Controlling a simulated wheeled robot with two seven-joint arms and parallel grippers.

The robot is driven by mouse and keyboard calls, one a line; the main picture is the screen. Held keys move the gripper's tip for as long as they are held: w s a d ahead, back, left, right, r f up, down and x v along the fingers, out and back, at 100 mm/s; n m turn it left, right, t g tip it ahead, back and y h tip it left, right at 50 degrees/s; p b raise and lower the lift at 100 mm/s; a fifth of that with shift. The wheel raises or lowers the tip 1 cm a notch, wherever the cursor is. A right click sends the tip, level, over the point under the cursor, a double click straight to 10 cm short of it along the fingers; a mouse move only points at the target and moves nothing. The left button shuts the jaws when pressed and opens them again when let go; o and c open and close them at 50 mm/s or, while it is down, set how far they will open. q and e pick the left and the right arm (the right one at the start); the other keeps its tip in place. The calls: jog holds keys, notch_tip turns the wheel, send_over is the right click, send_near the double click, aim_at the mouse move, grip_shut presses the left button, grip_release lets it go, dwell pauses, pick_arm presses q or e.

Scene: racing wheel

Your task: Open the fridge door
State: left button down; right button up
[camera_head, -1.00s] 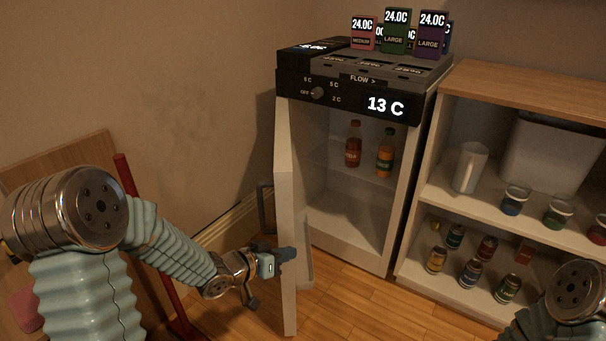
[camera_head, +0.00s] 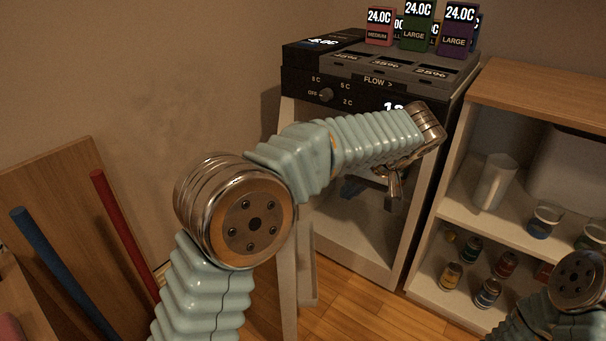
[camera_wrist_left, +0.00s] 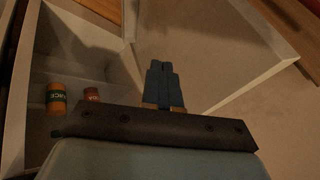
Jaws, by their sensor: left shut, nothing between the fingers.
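The black-topped fridge (camera_head: 335,80) stands at the back with its pale door (camera_head: 289,270) swung open toward me, partly hidden behind my left arm. My left gripper (camera_head: 352,188) is in front of the open fridge compartment, right of the door, partly hidden by my wrist. In the left wrist view its dark blue fingers (camera_wrist_left: 163,85) are together with nothing between them. The pale-rimmed door panel (camera_wrist_left: 205,50) fills the right of that view. An orange bottle (camera_wrist_left: 56,98) and a red bottle (camera_wrist_left: 91,95) show inside the fridge at left. My right gripper is out of view.
A wooden shelf unit (camera_head: 540,95) with cans, cups and a white pitcher (camera_head: 494,182) stands close on the fridge's right. Coloured boxes (camera_head: 417,28) sit on the fridge top. A wooden board and red (camera_head: 125,225) and blue (camera_head: 60,270) poles lean at left.

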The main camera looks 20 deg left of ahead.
pick_arm(q)
notch_tip(320, 180, up, 6)
jog(key=s+n+y, duration=0.1)
jog(key=n, duration=0.1)
jog(key=a+f+b, duration=0.1)
jog(key=a+f, duration=0.6)
jog(key=a, duration=0.2)
jog(key=shift+w+a+f+b, duration=0.25)
jog(key=shift+a+f+b, duration=0.05)
jog(key=shift+a+b, duration=0.05)
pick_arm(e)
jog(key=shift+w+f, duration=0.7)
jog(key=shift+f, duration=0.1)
